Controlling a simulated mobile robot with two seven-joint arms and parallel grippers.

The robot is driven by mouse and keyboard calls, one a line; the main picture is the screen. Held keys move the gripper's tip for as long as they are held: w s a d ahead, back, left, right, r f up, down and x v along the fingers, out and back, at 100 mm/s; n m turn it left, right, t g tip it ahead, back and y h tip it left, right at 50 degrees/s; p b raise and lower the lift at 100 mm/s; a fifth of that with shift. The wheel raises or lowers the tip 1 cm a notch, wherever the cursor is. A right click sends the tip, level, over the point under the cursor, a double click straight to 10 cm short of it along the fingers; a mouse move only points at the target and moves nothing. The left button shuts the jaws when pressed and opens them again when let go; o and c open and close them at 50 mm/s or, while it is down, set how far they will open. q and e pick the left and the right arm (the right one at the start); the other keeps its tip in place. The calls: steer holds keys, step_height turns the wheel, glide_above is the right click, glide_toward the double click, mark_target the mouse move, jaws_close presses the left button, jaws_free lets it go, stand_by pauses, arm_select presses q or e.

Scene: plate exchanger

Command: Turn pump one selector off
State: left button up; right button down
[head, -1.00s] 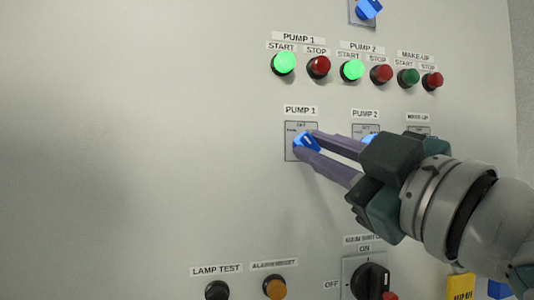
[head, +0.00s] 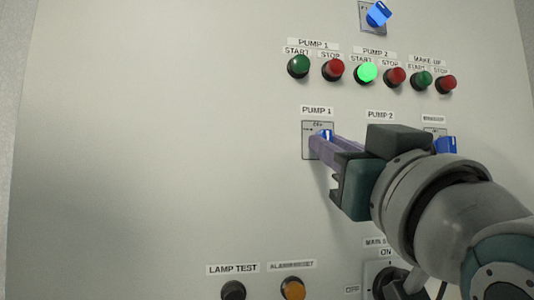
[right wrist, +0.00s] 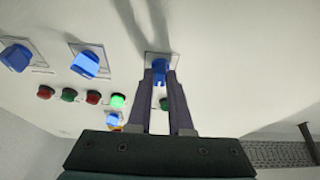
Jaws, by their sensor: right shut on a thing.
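The blue pump one selector (head: 327,133) sits on its small square plate under the PUMP 1 label (head: 317,110). Its handle looks about upright, partly hidden by my fingers. My right gripper (head: 319,143) reaches in from the right and is shut on this selector. In the right wrist view the selector (right wrist: 159,68) sits between the two fingertips (right wrist: 160,77). The pump one green START button (head: 298,66) is dark. My left gripper is not in view.
Above are red STOP buttons (head: 333,69) and the lit green pump two START button (head: 367,72). My arm hides the pump two selector in the head view. A blue make-up selector (head: 445,145) is right of my gripper. The panel's left side is bare.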

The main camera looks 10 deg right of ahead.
steer(key=shift+m, duration=0.3)
steer(key=c, duration=0.8)
jaws_free()
steer(key=b+v, duration=0.1)
steer(key=v, duration=0.9)
steer(key=shift+a, duration=0.1)
